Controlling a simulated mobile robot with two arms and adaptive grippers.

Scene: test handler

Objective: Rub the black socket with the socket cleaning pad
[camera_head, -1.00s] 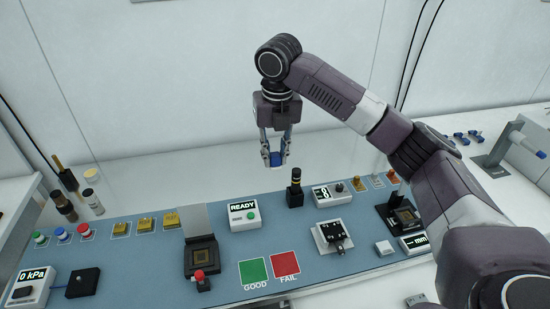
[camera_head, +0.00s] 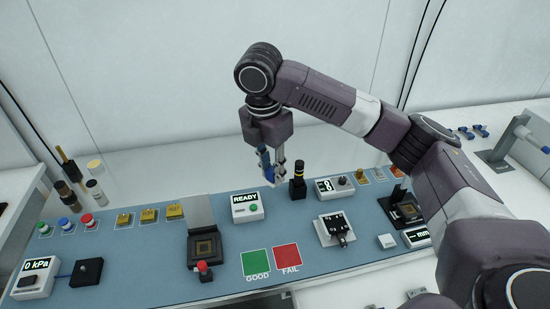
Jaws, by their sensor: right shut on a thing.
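My right gripper (camera_head: 271,180) points down and is shut on a small blue thing (camera_head: 265,163), which may be the socket cleaning pad. It hangs above the back edge of the blue mat, behind the READY box. A black socket (camera_head: 203,247) with a gold-brown centre stands on the mat's left half, its grey lid (camera_head: 198,212) raised at the back. The gripper is apart from this socket, behind and to its right. A second dark socket (camera_head: 405,210) sits at the mat's right end, partly beside my arm. My left gripper is out of view.
A red-knobbed lever (camera_head: 203,270) is in front of the left socket. Green (camera_head: 256,264) and red (camera_head: 287,257) squares lie to its right.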

